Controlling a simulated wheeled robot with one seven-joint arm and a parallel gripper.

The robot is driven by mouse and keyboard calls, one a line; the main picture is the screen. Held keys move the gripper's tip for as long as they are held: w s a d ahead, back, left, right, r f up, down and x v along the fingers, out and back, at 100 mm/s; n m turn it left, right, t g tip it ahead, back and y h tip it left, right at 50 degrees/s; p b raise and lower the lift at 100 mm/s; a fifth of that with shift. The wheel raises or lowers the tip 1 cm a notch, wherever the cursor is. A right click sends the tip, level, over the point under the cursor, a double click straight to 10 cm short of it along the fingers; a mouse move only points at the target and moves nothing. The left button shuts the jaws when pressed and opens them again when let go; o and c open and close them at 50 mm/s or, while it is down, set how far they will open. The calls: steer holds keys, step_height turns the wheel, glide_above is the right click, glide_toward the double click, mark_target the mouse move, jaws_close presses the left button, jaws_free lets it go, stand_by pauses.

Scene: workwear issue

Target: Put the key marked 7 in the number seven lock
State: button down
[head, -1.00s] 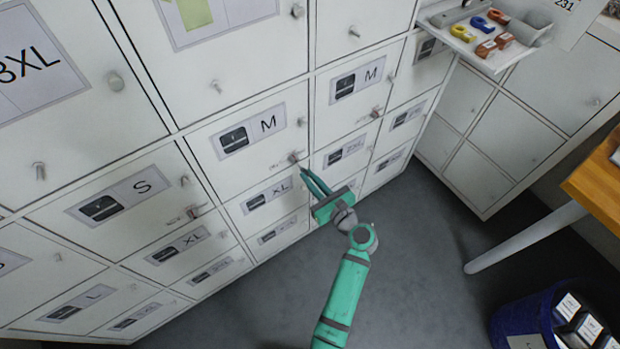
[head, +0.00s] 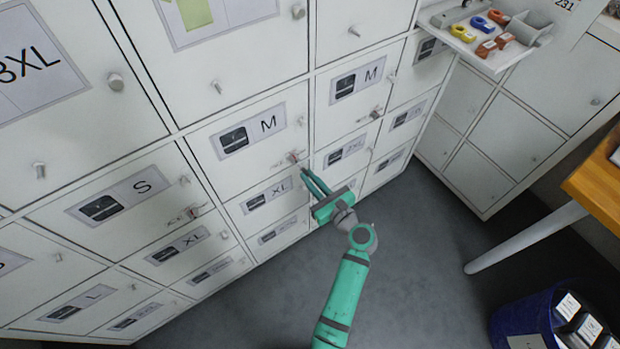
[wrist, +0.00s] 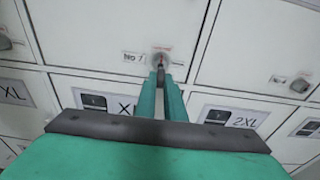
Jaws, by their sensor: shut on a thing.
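My gripper (head: 304,171) points up at the lower right corner of an M locker door, just below its lock (head: 293,157). In the wrist view my gripper (wrist: 161,80) is shut on a small key (wrist: 161,73), mostly hidden between the fingers; its mark cannot be read. The key's end lines up with the round metal lock (wrist: 160,61). I cannot tell whether it touches the lock or is inside it. A label beside the lock (wrist: 135,57) starts with "NO"; its number is too small to be sure of.
A grey tray (head: 455,38) at the upper right holds several yellow, blue and orange-brown tagged keys. Locker doors with knobs fill the left. A wooden table (head: 595,185) and a blue bin (head: 520,318) stand at the right. The grey floor between is clear.

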steer(key=shift+x, duration=1.55)
stand_by(3.7)
steer(key=shift+w+r, duration=0.1)
steer(key=shift+r, duration=0.15)
